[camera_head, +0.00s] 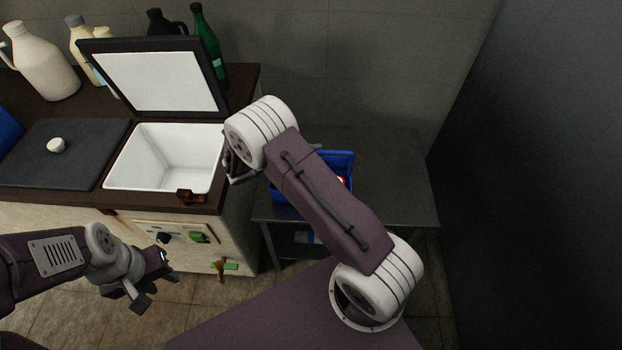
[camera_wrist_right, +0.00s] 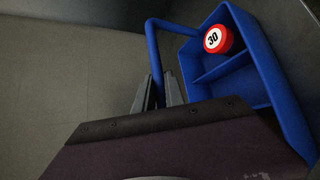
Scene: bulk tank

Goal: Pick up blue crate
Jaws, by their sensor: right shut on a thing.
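The blue crate (camera_head: 342,160) shows behind my right arm in the head view, at the grey metal table, and is partly hidden by the arm. In the right wrist view the blue crate (camera_wrist_right: 287,95) has a divider and an arched handle (camera_wrist_right: 153,50). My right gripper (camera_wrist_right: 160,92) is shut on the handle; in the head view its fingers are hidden. Whether the crate is touching the table is hard to tell. A red and white round thing marked 30 (camera_wrist_right: 217,40) sits in an upper compartment. My left gripper (camera_head: 156,280) is open and empty, low at the left.
A tank (camera_head: 165,128) with a white inside and a raised lid (camera_head: 152,80) stands left of the metal table (camera_head: 395,190). Bottles and a jug (camera_head: 42,62) stand behind it. Valves and handles (camera_head: 220,268) stick out of its front. A dark wall (camera_head: 540,180) bounds the right.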

